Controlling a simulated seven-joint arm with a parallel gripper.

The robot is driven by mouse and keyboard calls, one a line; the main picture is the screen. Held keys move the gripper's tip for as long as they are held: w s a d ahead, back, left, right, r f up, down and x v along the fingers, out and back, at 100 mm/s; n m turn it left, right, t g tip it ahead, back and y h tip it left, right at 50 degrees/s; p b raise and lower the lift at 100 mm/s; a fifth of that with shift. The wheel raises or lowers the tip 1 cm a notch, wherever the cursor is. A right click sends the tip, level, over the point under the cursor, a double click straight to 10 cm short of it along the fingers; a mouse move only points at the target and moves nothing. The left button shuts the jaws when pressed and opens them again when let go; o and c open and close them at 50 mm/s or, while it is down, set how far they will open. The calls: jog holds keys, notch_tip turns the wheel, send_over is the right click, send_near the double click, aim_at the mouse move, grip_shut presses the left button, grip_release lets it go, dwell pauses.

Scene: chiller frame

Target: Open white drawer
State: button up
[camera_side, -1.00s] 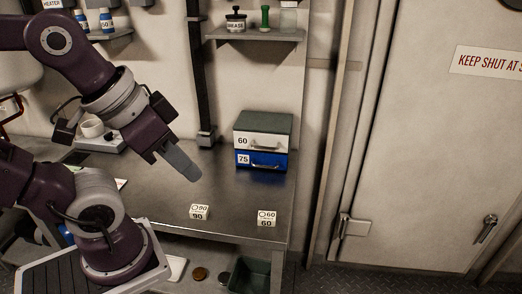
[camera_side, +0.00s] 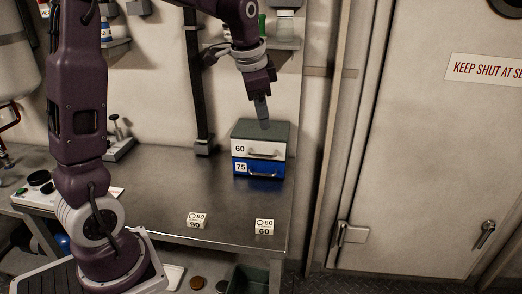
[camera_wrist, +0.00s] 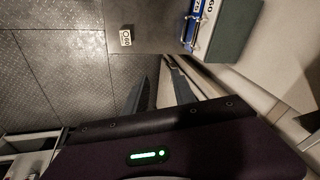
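The white drawer (camera_side: 252,150), labelled 60, is the upper drawer of a small cabinet with a grey-green top (camera_side: 262,130). It looks shut and has a bar handle (camera_side: 265,155) on its front. The blue drawer (camera_side: 243,169), labelled 75, sits below it and also looks shut. In the wrist view the cabinet top (camera_wrist: 236,32) is at the upper right. My gripper (camera_side: 264,124) is just above the cabinet top in the side view, pointing down; contact cannot be told. In the wrist view my gripper (camera_wrist: 158,72) shows two fingers apart with nothing between them.
The cabinet stands on a metal bench (camera_side: 150,195) near its right end. Two small label blocks, 90 (camera_side: 196,220) and 60 (camera_side: 264,226), are at the bench's front edge. A shelf (camera_side: 280,43) with containers is above. A closed door (camera_side: 430,140) is at the right.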

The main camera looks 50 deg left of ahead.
jog(key=w+a+f+m+g, duration=0.1)
jog(key=w+a+f, duration=0.4)
jog(key=a, duration=0.1)
jog(key=m, duration=0.2)
send_near(262, 156)
jog(key=shift+m+g, duration=0.3)
jog(key=shift+g, duration=0.1)
jog(key=f, duration=0.2)
jog(key=w+f, duration=0.1)
jog(key=f, duration=0.1)
jog(key=w+a+f, duration=0.1)
jog(key=f, duration=0.2)
jog(key=shift+c, duration=0.4)
grip_shut()
